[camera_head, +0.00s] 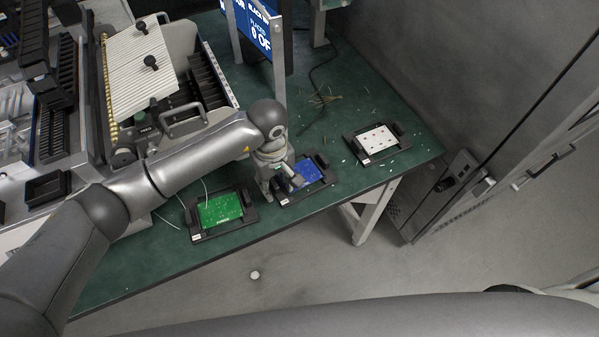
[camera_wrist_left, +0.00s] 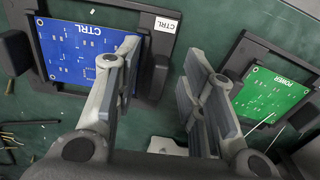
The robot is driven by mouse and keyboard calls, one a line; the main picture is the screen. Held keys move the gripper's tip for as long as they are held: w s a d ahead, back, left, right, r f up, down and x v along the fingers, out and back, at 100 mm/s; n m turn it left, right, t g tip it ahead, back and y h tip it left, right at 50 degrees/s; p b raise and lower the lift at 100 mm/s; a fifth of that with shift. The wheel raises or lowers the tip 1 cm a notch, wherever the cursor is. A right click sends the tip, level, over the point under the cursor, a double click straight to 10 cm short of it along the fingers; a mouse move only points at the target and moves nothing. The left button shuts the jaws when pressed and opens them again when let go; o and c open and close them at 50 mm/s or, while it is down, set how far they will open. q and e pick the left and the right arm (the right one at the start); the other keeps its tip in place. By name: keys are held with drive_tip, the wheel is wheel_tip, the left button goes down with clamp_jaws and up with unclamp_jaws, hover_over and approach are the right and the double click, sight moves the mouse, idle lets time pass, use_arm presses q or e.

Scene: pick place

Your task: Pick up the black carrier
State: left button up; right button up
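Three black carriers lie in a row on the green table. The middle carrier (camera_head: 322,161) holds a blue board (camera_head: 308,172); in the left wrist view this carrier (camera_wrist_left: 158,52) has a CTRL label. The near carrier (camera_head: 251,214) holds a green POWER board (camera_head: 221,209), and it also shows in the left wrist view (camera_wrist_left: 246,52). The far carrier (camera_head: 400,130) holds a white board (camera_head: 378,139). My left gripper (camera_head: 284,186) is open at the blue-board carrier's side. In the left wrist view its fingers (camera_wrist_left: 160,95) are apart, with that carrier's side edge partly between them; contact is unclear.
A machine with a ribbed light cover (camera_head: 138,68) and black racks fills the left of the table. A blue screen (camera_head: 254,22) on a post stands behind the carriers. Wire scraps (camera_head: 325,97) lie at the back. A grey cabinet (camera_head: 448,195) stands on the right.

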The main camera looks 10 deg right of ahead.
use_arm(q)
clamp_jaws()
drive_tip(key=shift+r, duration=0.1)
